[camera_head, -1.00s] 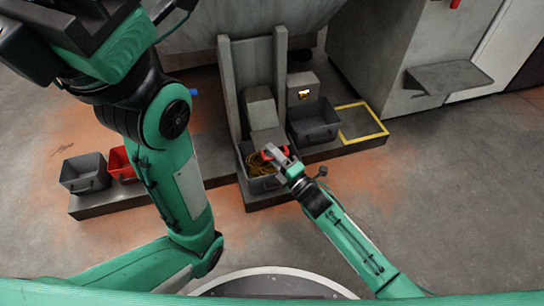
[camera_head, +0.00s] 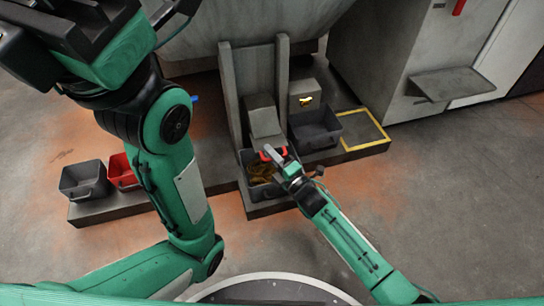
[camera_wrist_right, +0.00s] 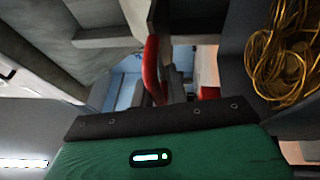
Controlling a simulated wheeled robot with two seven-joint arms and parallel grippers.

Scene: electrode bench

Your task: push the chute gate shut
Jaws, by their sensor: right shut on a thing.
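The grey chute (camera_head: 264,118) stands between two upright posts in the head view. The red handle of its gate (camera_head: 268,154) shows at the chute's lower mouth, partly covered by my right gripper (camera_head: 276,156). That gripper is shut on the red handle. In the right wrist view the red handle (camera_wrist_right: 151,70) rises in the middle, close by the jaws. The gate plate itself is mostly hidden, so how far it stands open is unclear.
A grey bin (camera_head: 252,189) holding coiled brass-coloured wire (camera_wrist_right: 288,50) sits below the chute. Another grey bin (camera_head: 315,138) and a yellow-outlined square (camera_head: 376,147) lie to the right. A grey bin (camera_head: 83,180) and a red bin (camera_head: 122,171) stand left.

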